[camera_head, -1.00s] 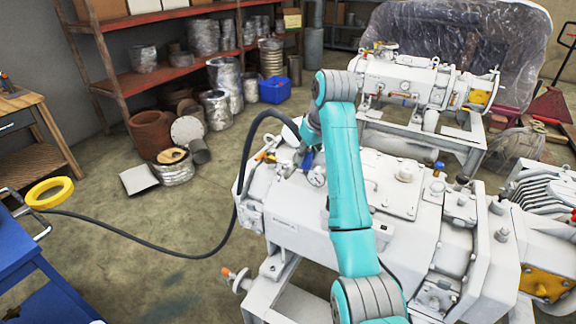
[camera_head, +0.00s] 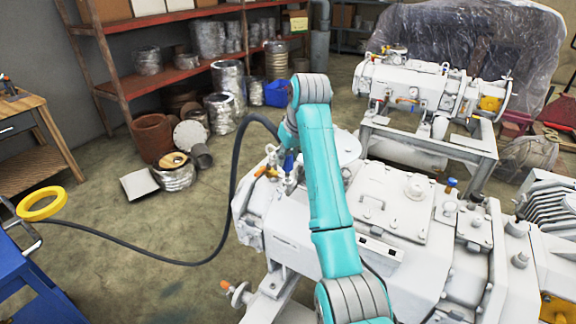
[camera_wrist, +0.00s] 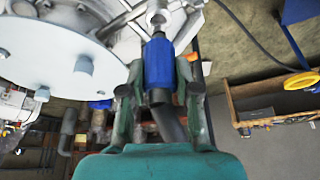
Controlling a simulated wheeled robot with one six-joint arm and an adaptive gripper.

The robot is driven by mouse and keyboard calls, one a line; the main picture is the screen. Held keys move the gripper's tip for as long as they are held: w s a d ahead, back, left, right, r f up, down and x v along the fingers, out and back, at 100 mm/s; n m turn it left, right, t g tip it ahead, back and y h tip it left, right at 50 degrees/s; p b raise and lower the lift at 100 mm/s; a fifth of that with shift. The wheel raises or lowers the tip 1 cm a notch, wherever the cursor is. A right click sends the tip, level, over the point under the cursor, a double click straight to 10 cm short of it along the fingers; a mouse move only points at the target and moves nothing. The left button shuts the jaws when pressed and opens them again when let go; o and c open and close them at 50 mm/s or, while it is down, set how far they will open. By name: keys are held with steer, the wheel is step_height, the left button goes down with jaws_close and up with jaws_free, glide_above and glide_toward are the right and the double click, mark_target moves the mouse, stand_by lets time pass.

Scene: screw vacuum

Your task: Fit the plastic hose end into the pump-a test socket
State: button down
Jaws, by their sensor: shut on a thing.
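A blue hose end (camera_wrist: 159,62) sits between the two fingers of my gripper (camera_wrist: 160,92) in the wrist view, and the gripper is shut on it. The dark hose (camera_wrist: 168,122) runs out behind it. A whitish round fitting (camera_wrist: 158,17) is directly beyond the blue tip; whether they touch, I cannot tell. In the head view the blue hose end (camera_head: 289,163) is small, at the left end of the front white pump (camera_head: 300,230). The gripper there is mostly hidden by my arm. Which pump is pump-a is not readable.
The black hose (camera_head: 232,180) loops down to the floor and runs left to a yellow ring (camera_head: 41,203) near a blue cart (camera_head: 25,265). A second white pump (camera_head: 420,90) stands behind. Shelves, pots and cans line the back left. Some floor between is clear.

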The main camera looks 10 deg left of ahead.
mark_target(288, 167)
steer(key=shift+f, duration=1.45)
steer(key=shift+f, duration=0.5)
steer(key=c, duration=0.8)
jaws_free()
steer(key=shift+r, duration=0.1)
